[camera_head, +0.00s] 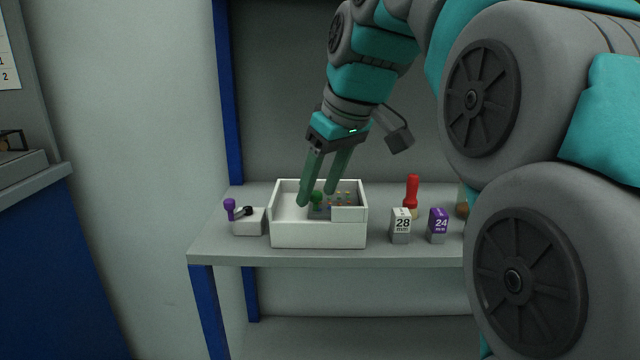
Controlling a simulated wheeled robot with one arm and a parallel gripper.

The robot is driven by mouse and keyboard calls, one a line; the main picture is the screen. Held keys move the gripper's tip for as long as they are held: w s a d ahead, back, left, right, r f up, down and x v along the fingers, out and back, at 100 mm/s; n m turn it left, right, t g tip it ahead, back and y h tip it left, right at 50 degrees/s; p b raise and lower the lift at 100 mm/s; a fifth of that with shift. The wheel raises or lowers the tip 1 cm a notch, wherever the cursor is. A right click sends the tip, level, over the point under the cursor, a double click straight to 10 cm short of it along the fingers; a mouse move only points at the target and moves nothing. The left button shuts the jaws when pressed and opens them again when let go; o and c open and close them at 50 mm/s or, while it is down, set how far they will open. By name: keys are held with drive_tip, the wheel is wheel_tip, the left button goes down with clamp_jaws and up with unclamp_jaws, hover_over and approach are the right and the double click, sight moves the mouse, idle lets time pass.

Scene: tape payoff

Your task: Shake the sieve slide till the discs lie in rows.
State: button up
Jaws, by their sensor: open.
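A white open box (318,235) stands on the grey shelf. Inside it, at the right, is a grey sieve slide (322,212) with a green knob (317,199). Several small yellowish and reddish discs (341,198) show near it; the front wall hides part of them, and I cannot tell how they lie. My gripper (317,197) is open and points down into the box. Its two green fingers are apart, near the green knob. I cannot tell whether they touch it.
Left of the box is a small white block with a purple-knobbed lever (229,209). To its right stand a block marked 28 mm (401,226), a purple block marked 24 mm (438,225) and a red-handled tool (411,193). Blue posts (233,100) frame the shelf. My arm hides the right side.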

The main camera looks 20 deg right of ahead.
drive_tip(key=shift+c, duration=0.4)
clamp_jaws()
idle(0.9)
